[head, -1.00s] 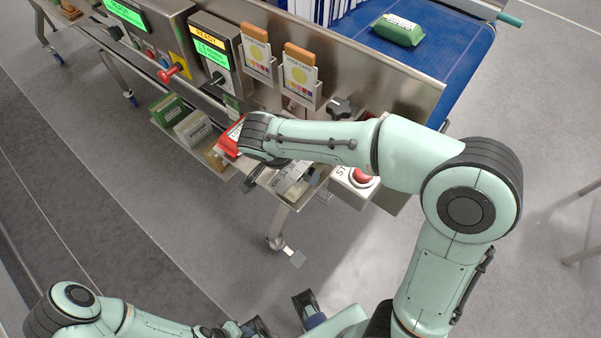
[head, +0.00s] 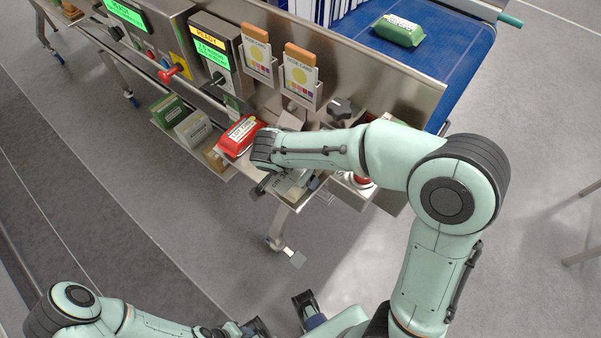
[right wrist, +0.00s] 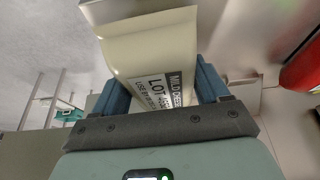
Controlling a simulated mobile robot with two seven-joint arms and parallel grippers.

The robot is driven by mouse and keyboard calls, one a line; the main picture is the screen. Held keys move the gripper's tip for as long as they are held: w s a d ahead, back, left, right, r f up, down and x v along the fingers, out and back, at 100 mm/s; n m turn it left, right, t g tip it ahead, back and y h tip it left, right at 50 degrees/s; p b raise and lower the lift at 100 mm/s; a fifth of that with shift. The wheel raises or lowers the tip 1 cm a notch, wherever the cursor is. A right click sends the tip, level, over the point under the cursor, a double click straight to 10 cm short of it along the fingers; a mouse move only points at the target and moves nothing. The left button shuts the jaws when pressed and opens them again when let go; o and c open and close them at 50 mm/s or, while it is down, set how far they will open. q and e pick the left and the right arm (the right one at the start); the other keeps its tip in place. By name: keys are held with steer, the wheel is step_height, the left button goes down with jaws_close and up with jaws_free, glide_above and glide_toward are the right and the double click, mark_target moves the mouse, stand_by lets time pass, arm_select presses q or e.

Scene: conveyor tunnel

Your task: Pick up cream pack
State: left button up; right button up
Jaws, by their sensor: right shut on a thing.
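The cream pack (right wrist: 150,50) shows large in the right wrist view, with a white and black label reading mild cheese. My right gripper (right wrist: 165,85) is shut on it, with one blue finger on each side. In the head view my right forearm and wrist hide most of this gripper and the pack. My left gripper is partly seen at the bottom edge of the head view, away from the packs; its jaw state is unclear.
A red pack (head: 239,136) lies on the shelf left of my right wrist. A green pack (head: 398,30) lies on the blue belt (head: 440,60). Card holders (head: 300,88) and a dark knob (head: 341,108) stick out from the conveyor side. Green and white packs stand in bins farther left.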

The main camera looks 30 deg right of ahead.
steer(key=shift+r, duration=0.2)
steer(key=shift+r, duration=0.25)
steer(key=s+a+b, duration=0.1)
steer(key=s+a, duration=0.2)
steer(key=a, duration=0.5)
steer(key=s+a+b, duration=0.1)
steer(key=s+a, duration=0.3)
steer(key=a, duration=0.4)
steer(key=shift+s+a+r, duration=0.15)
steer(key=shift+a+r, duration=0.1)
steer(key=shift+r, duration=0.1)
steer(key=o, duration=0.5)
steer(key=c, duration=0.6)
steer(key=shift+d, duration=0.1)
